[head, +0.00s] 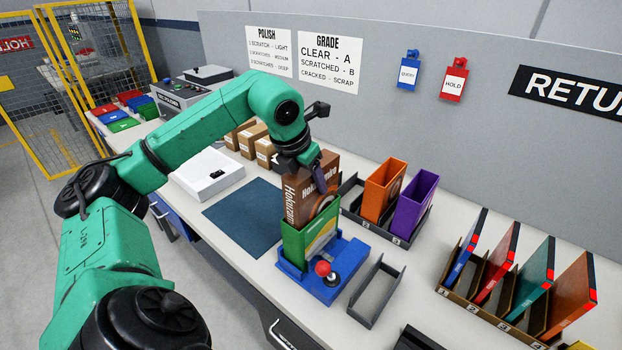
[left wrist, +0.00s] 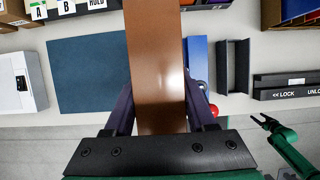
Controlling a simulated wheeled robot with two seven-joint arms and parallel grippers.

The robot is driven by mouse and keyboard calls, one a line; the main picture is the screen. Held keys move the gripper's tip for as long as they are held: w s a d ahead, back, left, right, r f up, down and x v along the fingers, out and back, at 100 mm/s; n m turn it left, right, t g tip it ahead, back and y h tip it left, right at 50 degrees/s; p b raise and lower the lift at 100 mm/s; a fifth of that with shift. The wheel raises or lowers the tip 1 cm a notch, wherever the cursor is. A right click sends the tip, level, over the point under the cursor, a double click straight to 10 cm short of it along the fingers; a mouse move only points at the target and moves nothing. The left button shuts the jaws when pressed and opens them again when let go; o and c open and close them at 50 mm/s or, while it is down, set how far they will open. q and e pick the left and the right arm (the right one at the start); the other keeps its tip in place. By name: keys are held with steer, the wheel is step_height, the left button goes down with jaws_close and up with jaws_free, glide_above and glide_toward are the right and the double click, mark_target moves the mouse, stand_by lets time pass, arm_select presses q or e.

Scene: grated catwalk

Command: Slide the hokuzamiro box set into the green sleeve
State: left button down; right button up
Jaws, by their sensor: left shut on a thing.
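The brown hokuzamiro box set (head: 297,198) stands upright with its lower part inside the green sleeve (head: 297,243). Its upper part rises above the sleeve's rim, with lettering on the spine and face. The sleeve stands in a blue fixture (head: 340,262) with a red-knobbed lever. My left gripper (head: 318,176) is shut on the upper part of the box set from above. In the left wrist view the box set (left wrist: 156,60) runs between the fingers and hides the sleeve. My right gripper (left wrist: 264,121) shows small in the left wrist view, empty, with its fingers apart.
Orange (head: 384,190) and purple (head: 414,203) sleeves stand in a black rack behind the fixture. An empty grey holder (head: 377,293) is to its right. Slotted thin cases (head: 505,265) stand further right. A dark blue mat (head: 243,217) lies clear to the left.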

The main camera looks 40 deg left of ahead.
arm_select(q)
steer(key=shift+f+b, duration=2.35)
steer(key=shift+f, duration=0.35)
steer(key=shift+r, duration=0.1)
jaws_free()
step_height(320, 180, up, 8)
steer(key=p, duration=0.8)
steer(key=shift+r, duration=0.1)
